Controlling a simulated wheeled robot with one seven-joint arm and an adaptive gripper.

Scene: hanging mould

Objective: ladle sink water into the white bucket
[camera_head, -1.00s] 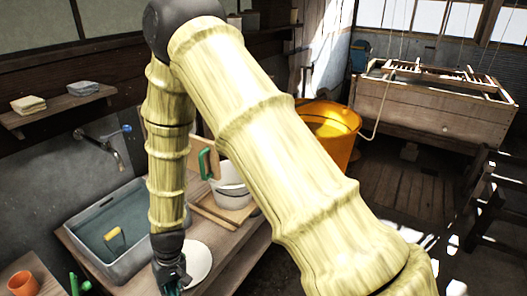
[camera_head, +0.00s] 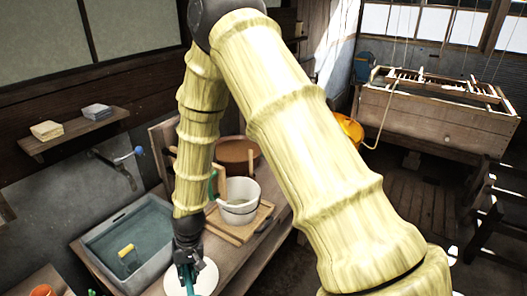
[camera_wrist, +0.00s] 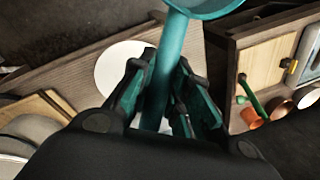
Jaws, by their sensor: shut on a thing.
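My gripper (camera_head: 187,262) is shut on the teal handle of a ladle (camera_wrist: 158,95). In the wrist view the handle runs between the fingers (camera_wrist: 163,78) to a round teal bowl at the top edge; the bowl's contents cannot be seen. The grey sink (camera_head: 97,246) stands left of my gripper and holds bluish water (camera_head: 150,240). The white bucket (camera_head: 240,211) stands upright beyond and right of my gripper, on a wooden board. My arm covers part of the area beside the bucket.
A white round plate (camera_head: 206,277) lies beneath my gripper. A yellow-handled thing (camera_head: 126,251) is in the sink. A brown tub (camera_head: 236,150) stands behind the bucket. The tap (camera_head: 138,151) and a shelf (camera_head: 75,132) are on the left wall. An orange cup (camera_head: 42,291) is at lower left.

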